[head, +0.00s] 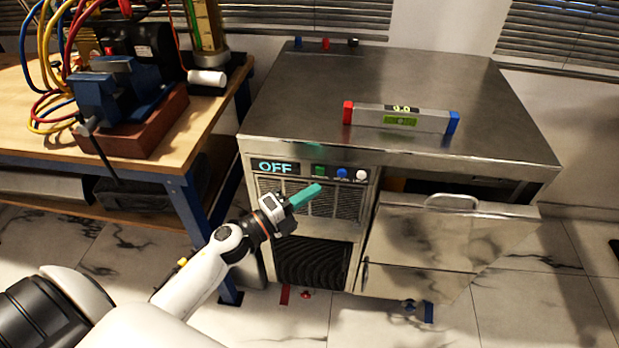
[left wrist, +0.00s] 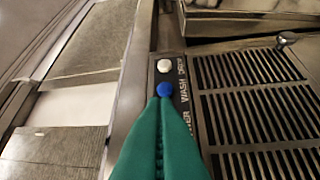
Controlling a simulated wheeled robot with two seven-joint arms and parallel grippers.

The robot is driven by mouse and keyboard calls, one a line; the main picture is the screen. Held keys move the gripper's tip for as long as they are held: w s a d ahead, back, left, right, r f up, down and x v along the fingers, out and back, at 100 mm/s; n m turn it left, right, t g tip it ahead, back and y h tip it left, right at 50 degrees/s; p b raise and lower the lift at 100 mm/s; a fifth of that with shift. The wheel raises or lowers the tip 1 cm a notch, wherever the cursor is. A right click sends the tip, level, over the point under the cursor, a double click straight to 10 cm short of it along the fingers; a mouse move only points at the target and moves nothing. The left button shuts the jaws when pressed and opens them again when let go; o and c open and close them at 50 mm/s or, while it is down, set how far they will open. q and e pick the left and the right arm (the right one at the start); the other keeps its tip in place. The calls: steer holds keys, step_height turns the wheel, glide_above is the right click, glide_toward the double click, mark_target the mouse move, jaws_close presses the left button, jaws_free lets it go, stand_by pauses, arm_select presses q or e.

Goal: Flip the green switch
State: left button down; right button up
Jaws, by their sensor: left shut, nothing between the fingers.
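The green switch (head: 319,170) is on the front panel of a steel machine (head: 400,75), between a lit "OFF" display (head: 275,167) and a blue switch (head: 342,173). A white switch (head: 361,174) is at the right end of the row. My left gripper (head: 317,188), with teal fingers shut and empty, is just below the green switch in the head view; I cannot tell if it touches the panel. In the left wrist view, the shut fingers (left wrist: 160,103) cover the place below the blue switch (left wrist: 164,90), and the green switch is hidden. My right gripper is not in view.
A spirit level (head: 400,118) lies on the machine's top. A steel door or drawer front (head: 430,238) with a handle stands out at the right of the panel. A workbench (head: 170,150) with a blue vise (head: 115,95) stands at left. Vent slats (head: 340,203) lie below the switches.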

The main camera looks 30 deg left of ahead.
mark_target(320, 171)
arm_select(q)
steer(key=shift+w+a+r, duration=0.15)
steer(key=shift+w+a, duration=0.2)
steer(key=shift+w, duration=0.4)
steer(key=shift+w+a+r, duration=0.15)
steer(key=shift+w+a, duration=0.2)
steer(key=shift+w, duration=0.4)
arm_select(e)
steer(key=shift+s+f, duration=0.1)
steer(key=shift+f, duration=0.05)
